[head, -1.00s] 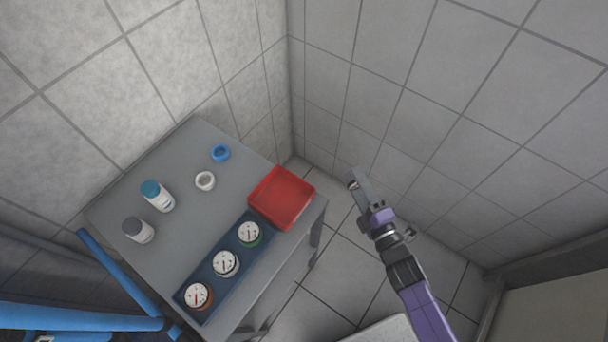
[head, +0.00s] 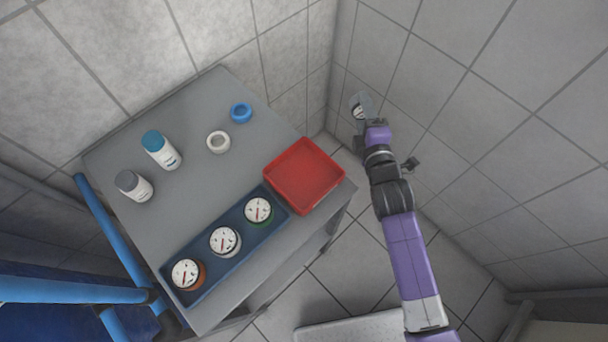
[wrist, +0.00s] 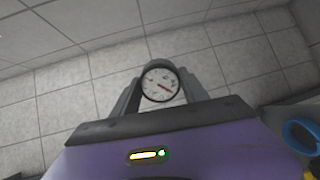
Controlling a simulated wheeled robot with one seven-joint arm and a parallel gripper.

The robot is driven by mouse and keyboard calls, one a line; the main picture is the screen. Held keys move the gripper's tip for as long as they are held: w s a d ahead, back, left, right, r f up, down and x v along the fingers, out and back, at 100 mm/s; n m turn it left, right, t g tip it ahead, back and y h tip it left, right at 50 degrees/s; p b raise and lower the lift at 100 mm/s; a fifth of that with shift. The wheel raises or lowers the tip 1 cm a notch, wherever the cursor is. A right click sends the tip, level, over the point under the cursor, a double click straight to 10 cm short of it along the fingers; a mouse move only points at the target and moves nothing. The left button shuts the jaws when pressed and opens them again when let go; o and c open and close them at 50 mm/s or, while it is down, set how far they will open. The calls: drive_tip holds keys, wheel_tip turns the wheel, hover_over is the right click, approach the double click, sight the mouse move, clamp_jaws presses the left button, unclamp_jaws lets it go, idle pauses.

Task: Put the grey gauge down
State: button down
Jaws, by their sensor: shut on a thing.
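My gripper (head: 362,104) is shut on the grey gauge (head: 356,111), to the right of the grey table and beyond the red tray. In the wrist view the gauge (wrist: 160,83) sits between the two fingers, its white dial with a red needle facing the camera. Its body is mostly hidden by the fingers. Nothing is visible under it but wall and floor tiles.
The grey table (head: 200,195) bears a red tray (head: 303,175), empty, and a blue rack (head: 206,264) with three gauges. Two bottles (head: 160,150), a white ring (head: 218,142) and a blue ring (head: 241,112) stand behind. Tiled walls close in beyond my gripper.

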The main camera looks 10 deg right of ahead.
drive_tip(key=w+a+r+n+g+y+b, duration=0.1)
drive_tip(key=w+a+r+g, duration=0.1)
drive_tip(key=w+a+r, duration=0.5)
drive_tip(key=w+a+r+n+g+y+b, duration=0.1)
drive_tip(key=w+a+r, duration=0.45)
drive_tip(key=r, duration=0.35)
drive_tip(key=w+a+r+n+g+y, duration=0.1)
drive_tip(key=w+a+r+g, duration=0.15)
drive_tip(key=a+r, duration=0.5)
drive_tip(key=s+a+r+n+g+b, duration=0.35)
drive_tip(key=s+a+r+g, duration=0.25)
drive_tip(key=s+a+r, duration=0.4)
drive_tip(key=n+g+h+b, duration=0.2)
drive_tip(key=n+g, duration=0.3)
hover_over(304, 178)
wheel_tip(304, 178, down, 12)
drive_tip(key=r, duration=0.1)
wheel_tip(304, 178, down, 20)
drive_tip(key=shift+f+b, duration=0.1)
drive_tip(key=shift+b, duration=0.4)
